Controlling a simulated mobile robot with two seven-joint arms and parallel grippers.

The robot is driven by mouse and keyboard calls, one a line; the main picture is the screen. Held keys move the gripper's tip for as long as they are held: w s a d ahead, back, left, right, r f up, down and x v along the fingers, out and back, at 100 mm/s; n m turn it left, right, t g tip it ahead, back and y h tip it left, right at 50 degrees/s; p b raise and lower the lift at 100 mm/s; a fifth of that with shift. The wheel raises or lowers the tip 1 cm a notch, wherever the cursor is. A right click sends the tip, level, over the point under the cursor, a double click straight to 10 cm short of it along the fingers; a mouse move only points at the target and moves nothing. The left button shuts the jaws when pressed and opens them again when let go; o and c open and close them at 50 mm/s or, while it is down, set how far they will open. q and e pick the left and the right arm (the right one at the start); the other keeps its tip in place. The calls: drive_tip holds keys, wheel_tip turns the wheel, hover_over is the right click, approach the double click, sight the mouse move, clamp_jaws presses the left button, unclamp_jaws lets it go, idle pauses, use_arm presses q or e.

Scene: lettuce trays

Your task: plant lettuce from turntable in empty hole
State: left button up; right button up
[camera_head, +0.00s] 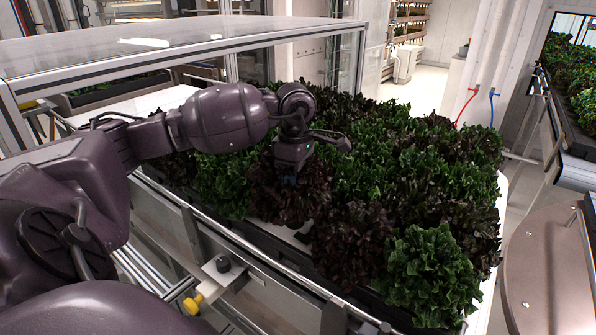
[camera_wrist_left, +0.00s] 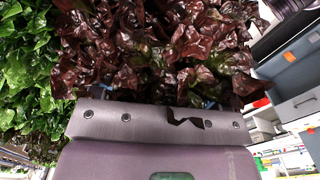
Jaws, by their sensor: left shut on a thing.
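My left gripper (camera_head: 288,178) points down over the near edge of the lettuce tray and is shut on a dark red lettuce (camera_head: 290,203). The held lettuce (camera_wrist_left: 160,50) fills the upper middle of the left wrist view, and its leaves hide the fingertips. It hangs among the tray's front plants; whether its root is in a hole cannot be told. A bare white bit of the tray (camera_head: 305,228) shows just below it to the right. A round brown surface, perhaps the turntable (camera_head: 540,262), stands at the right with no lettuce visible on it. My right gripper is not in view.
Dense green lettuce (camera_head: 430,265) and dark red lettuce (camera_head: 350,245) crowd the tray on both sides of the gripper. A metal rail (camera_head: 250,248) runs along the near edge. A clear-topped frame (camera_head: 150,45) stands behind my left arm. Blue and red hoses hang at the back right.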

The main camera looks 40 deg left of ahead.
sight(297, 198)
use_arm(q)
drive_tip(key=shift+w+f, duration=0.1)
drive_tip(key=shift+f, duration=0.75)
drive_tip(key=shift+f+b, duration=0.55)
drive_tip(key=shift+f, duration=0.2)
wheel_tip(297, 198, down, 3)
drive_tip(key=shift+r+b, duration=0.1)
drive_tip(key=shift+b, duration=0.9)
drive_tip(key=shift+f+b, duration=0.25)
drive_tip(key=shift+b, duration=0.05)
